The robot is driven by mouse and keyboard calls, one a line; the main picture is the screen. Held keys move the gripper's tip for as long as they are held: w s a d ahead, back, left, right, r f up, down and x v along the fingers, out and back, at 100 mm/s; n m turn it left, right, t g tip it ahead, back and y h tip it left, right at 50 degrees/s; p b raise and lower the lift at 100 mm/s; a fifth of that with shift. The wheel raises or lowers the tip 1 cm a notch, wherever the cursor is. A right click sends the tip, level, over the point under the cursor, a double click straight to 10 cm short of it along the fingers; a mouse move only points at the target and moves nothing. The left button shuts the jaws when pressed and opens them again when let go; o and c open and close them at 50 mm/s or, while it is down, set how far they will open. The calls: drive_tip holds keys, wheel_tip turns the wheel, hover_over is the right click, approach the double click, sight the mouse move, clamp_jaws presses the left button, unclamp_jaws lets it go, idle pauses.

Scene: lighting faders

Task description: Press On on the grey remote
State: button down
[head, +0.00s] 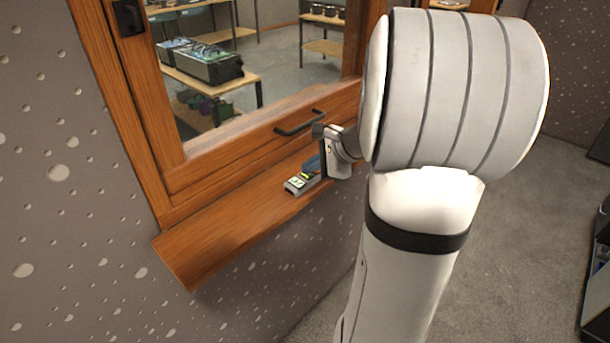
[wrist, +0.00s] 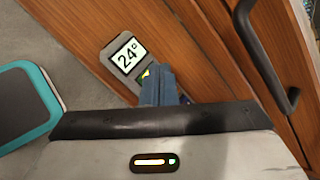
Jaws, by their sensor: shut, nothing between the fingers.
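The grey remote (head: 298,185) lies on the wooden window sill, below the window handle. In the wrist view the remote (wrist: 112,72) shows a lit screen reading 24° and a bit of yellow-green below it. My gripper (head: 312,164) is shut and empty, with its blue fingertips (wrist: 155,82) over the lower part of the remote. The fingers hide most of the remote's buttons. I cannot tell whether the tips touch it.
A black handle (wrist: 265,55) on the wooden window frame is close beside my gripper; it also shows in the head view (head: 300,122). The sill (head: 205,240) is bare to the left of the remote. A teal-edged dark object (wrist: 25,105) lies lower, left in the wrist view.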

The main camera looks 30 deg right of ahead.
sight(311, 175)
drive_tip(key=shift+r, duration=0.1)
drive_tip(key=shift+r+p, duration=0.55)
drive_tip(key=shift+r, duration=0.1)
drive_tip(key=shift+r, duration=0.1)
wheel_tip(311, 175, up, 5)
drive_tip(key=p, duration=0.4)
idle(0.8)
